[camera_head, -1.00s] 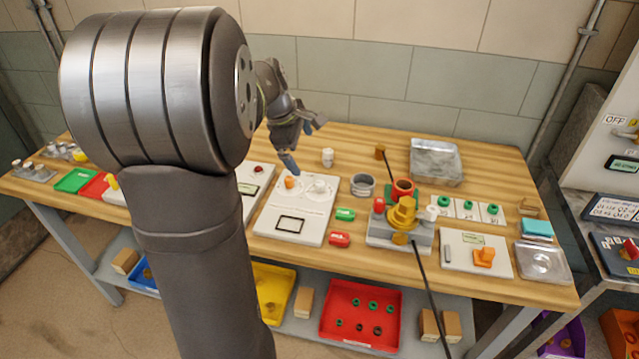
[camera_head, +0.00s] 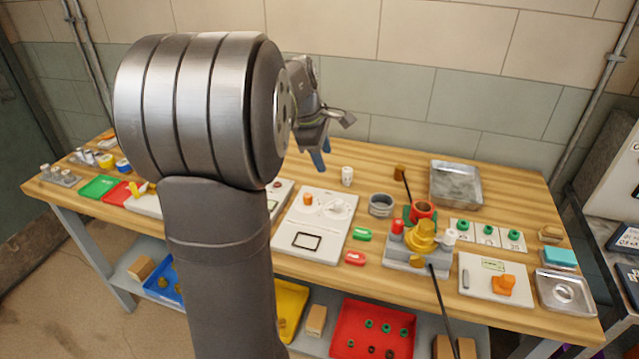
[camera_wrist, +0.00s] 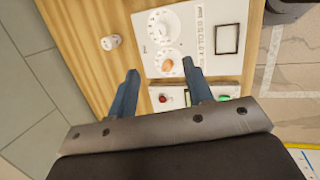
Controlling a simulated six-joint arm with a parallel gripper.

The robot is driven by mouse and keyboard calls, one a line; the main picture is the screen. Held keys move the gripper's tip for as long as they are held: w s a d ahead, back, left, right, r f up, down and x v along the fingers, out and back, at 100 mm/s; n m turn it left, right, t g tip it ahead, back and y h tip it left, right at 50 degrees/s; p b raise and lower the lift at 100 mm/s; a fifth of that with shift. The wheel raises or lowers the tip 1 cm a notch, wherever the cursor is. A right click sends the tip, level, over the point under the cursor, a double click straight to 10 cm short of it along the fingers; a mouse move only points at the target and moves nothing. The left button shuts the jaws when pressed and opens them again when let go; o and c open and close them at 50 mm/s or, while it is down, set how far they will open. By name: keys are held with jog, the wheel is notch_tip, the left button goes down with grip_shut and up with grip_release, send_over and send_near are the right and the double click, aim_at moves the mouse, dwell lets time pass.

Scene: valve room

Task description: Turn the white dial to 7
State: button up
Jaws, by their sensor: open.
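The white dial (camera_head: 337,208) sits on a pale panel (camera_head: 289,257) on the wooden bench, right of an orange dial (camera_head: 307,199). In the wrist view, the white dial (camera_wrist: 163,25) shows at the top of the panel, inside a ring of marks, and the orange dial (camera_wrist: 167,65) is below it. The white dial's present setting is too small to read. My gripper (camera_head: 334,142) is open and empty, above the bench behind the panel in the head view. In the wrist view my gripper (camera_wrist: 160,68) has its fingertips apart, framing the orange dial, with the white dial beyond them.
A white cylinder (camera_head: 347,176) stands behind the panel. A valve fixture (camera_head: 420,240) with a yellow body stands further right. Another panel with a red button (camera_wrist: 163,98) adjoins on the left.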

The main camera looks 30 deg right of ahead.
aim_at(338, 201)
jog(key=w+d+n+y, duration=0.1)
jog(key=d+n+y, duration=0.3)
jog(key=d, duration=0.2)
jog(key=shift+g, duration=0.3)
notch_tip(338, 201, down, 18)
jog(key=shift+w+a+r, duration=0.1)
jog(key=shift+w+r, duration=0.05)
jog(key=shift+r, duration=0.1)
jog(key=c, duration=1)
